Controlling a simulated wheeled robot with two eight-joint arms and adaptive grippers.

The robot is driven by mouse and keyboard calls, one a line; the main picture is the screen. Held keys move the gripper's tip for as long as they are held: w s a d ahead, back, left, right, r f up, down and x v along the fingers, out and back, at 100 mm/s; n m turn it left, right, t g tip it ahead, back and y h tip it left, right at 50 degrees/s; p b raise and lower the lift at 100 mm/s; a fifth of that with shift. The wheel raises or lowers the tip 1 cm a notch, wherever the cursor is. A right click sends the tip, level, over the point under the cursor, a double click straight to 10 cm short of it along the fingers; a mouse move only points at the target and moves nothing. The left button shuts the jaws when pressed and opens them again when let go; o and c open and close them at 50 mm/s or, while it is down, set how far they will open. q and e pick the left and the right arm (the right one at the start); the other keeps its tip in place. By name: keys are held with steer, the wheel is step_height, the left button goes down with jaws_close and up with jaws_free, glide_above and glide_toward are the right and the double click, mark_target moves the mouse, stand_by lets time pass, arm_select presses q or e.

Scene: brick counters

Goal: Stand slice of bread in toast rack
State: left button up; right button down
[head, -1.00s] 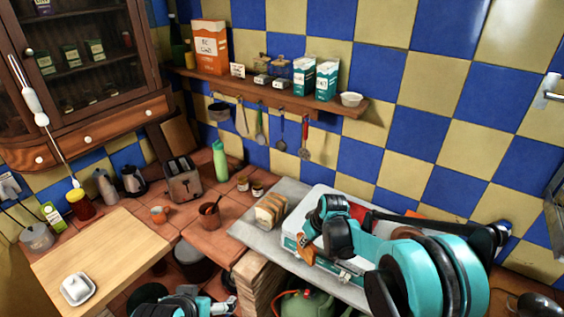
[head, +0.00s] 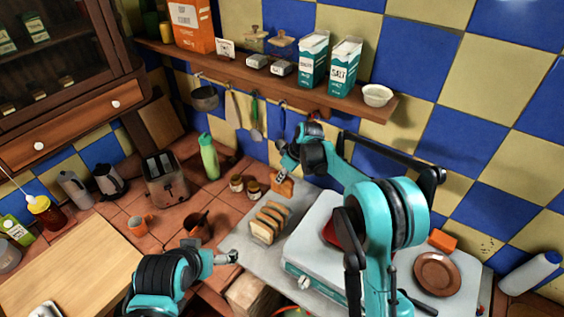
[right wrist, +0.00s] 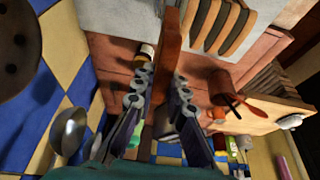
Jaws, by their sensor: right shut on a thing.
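The toast rack (head: 262,240) stands on the grey counter with several slices of bread upright in it. It also shows at the top of the right wrist view (right wrist: 216,22). My right gripper (head: 282,174) is shut on a brown slice of bread (head: 283,188), held above and behind the rack, apart from it. In the right wrist view the slice (right wrist: 166,55) stands edge-on between the two fingers. My left gripper (head: 230,257) is low, left of the rack; its finger opening is too small to read.
A white and teal appliance (head: 310,240) stands right of the rack, under my right arm. Small jars (head: 253,187), a toaster (head: 165,178) and a brown pot (head: 197,227) stand to the left. The shelf (head: 270,85) with hanging utensils is behind.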

mark_target(282, 194)
steer(key=shift+f, duration=0.25)
step_height(282, 194, down, 2)
steer(key=shift+b, duration=0.75)
steer(key=shift+f+b, duration=2)
steer(key=shift+f, duration=2)
steer(key=c, duration=1.5)
jaws_free()
steer(key=shift+o, duration=0.2)
